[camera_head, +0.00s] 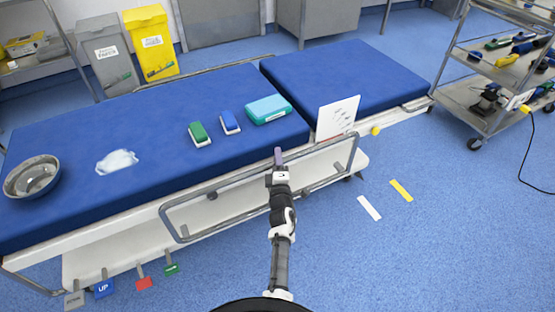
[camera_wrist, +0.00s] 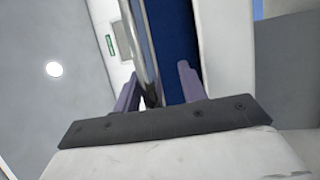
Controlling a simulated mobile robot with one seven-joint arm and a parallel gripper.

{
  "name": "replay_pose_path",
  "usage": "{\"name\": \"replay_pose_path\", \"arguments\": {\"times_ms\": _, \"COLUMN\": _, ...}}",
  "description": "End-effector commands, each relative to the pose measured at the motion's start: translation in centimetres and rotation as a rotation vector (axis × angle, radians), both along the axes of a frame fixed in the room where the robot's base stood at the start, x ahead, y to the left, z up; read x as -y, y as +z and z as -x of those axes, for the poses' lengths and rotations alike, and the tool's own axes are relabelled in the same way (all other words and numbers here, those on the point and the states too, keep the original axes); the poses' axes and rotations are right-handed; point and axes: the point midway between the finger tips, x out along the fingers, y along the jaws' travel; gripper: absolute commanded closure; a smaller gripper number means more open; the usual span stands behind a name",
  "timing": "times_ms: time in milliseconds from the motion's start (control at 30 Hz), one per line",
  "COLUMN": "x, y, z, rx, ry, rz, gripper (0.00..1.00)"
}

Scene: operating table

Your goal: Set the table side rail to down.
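The near side rail (camera_head: 225,184) is a grey metal tube loop along the long side of the blue operating table (camera_head: 70,130). Its upper bar runs near the mattress edge and its lower bar passes in front of the white base. My gripper (camera_head: 279,153) is at the rail's upper bar, right of its middle. In the wrist view, my gripper's two purple fingers (camera_wrist: 160,88) stand apart. The metal tube (camera_wrist: 144,45) passes between them, closer to the left finger. Contact with the tube cannot be told. My wrist hides part of the rail in the head view.
A steel bowl (camera_head: 31,177), white cloth (camera_head: 117,161), green box (camera_head: 199,134), blue box (camera_head: 229,122) and teal case (camera_head: 268,109) lie on the table. A white sign (camera_head: 337,118) stands right of my gripper. Tagged pedals, including blue UP (camera_head: 104,289), are lower left.

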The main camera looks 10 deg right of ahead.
Motion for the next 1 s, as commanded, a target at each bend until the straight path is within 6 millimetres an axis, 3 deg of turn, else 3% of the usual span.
{"name": "replay_pose_path", "arguments": {"times_ms": 267, "x": 0.0, "y": 1.2, "z": 0.0, "rx": 0.005, "ry": 0.001, "rz": 0.000, "gripper": 0.59}}
{"name": "replay_pose_path", "arguments": {"times_ms": 1000, "x": 0.0, "y": 15.2, "z": -0.1, "rx": 0.007, "ry": 0.000, "rz": 0.001, "gripper": 0.59}}
